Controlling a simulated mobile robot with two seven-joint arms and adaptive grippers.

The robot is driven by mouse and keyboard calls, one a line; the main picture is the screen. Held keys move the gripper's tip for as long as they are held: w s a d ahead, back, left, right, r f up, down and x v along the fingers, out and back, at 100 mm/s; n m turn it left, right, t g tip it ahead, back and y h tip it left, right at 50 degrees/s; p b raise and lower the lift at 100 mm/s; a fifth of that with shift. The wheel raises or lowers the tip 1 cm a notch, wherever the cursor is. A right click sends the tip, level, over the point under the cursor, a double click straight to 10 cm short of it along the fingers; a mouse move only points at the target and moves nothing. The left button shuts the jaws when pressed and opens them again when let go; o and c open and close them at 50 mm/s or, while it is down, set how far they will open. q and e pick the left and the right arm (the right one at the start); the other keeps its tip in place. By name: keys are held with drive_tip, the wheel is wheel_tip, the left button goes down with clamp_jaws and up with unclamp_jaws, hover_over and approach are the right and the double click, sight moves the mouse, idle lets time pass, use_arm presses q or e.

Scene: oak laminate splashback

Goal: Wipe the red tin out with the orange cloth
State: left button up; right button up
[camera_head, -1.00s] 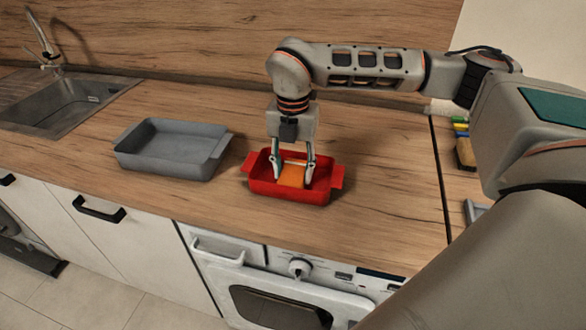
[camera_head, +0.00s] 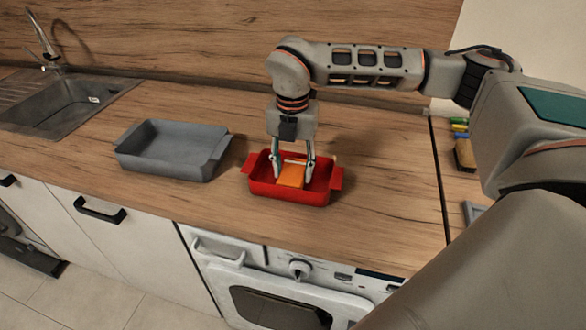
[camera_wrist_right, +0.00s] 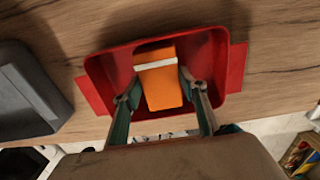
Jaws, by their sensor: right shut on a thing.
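The red tin (camera_head: 292,198) stands on the wooden counter in the head view, with a handle at each end. It also shows in the right wrist view (camera_wrist_right: 236,68). The orange cloth (camera_head: 291,177) is inside the tin; in the wrist view the cloth (camera_wrist_right: 160,88) shows as an orange block with a pale strip across it. My right gripper (camera_head: 292,174) points down into the tin, its fingers on either side of the cloth and shut on it. Whether the cloth touches the tin's floor is hard to tell. My left gripper is not in view.
A grey tin (camera_head: 172,152) stands on the counter left of the red one, with a gap between. A sink (camera_head: 60,105) lies at the far left. The oven (camera_head: 285,290) is below the counter. The counter right of the red tin is clear.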

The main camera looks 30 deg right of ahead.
drive_tip(key=shift+r+p, duration=1.75)
drive_tip(key=shift+r, duration=0.9)
drive_tip(key=shift+r+p, duration=0.65)
drive_tip(key=shift+r, duration=0.25)
drive_tip(key=shift+r+p, duration=0.45)
drive_tip(key=shift+r, duration=0.15)
